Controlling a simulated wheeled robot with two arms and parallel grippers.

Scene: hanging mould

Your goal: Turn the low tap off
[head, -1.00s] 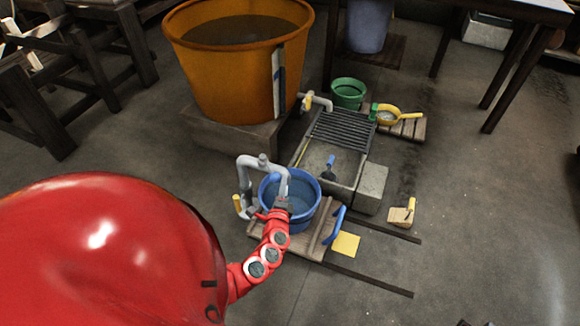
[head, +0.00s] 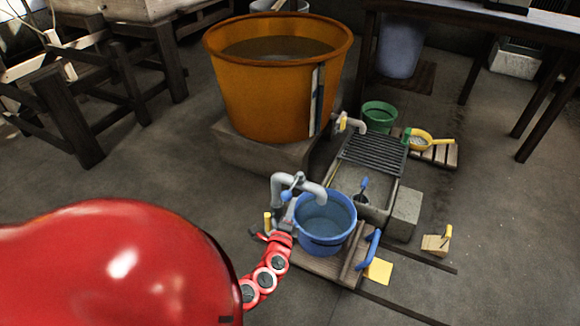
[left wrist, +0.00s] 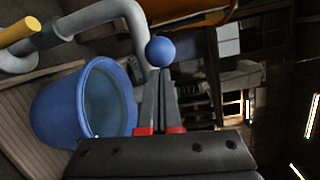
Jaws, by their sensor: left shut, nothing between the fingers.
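A grey tap pipe (head: 310,187) bends over a blue bucket (head: 325,240) low on a wooden pallet. A small blue lever (head: 290,191) shows on the pipe, and a yellow handle (head: 267,222) stands at its left foot. My left gripper (head: 288,213) is shut and empty, beside the bucket's left rim and close to the pipe. In the left wrist view, its fingertips (left wrist: 160,72) point at a blue ball knob (left wrist: 160,51); I cannot tell whether they touch. The pipe (left wrist: 105,12) and yellow handle (left wrist: 20,30) are at upper left there. My right gripper is out of view.
A large orange tub (head: 265,95) on a block stands behind, with a second tap (head: 350,123) beside a grated stone basin (head: 365,190). A green bucket (head: 378,117) and yellow scoop (head: 425,141) are further back.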

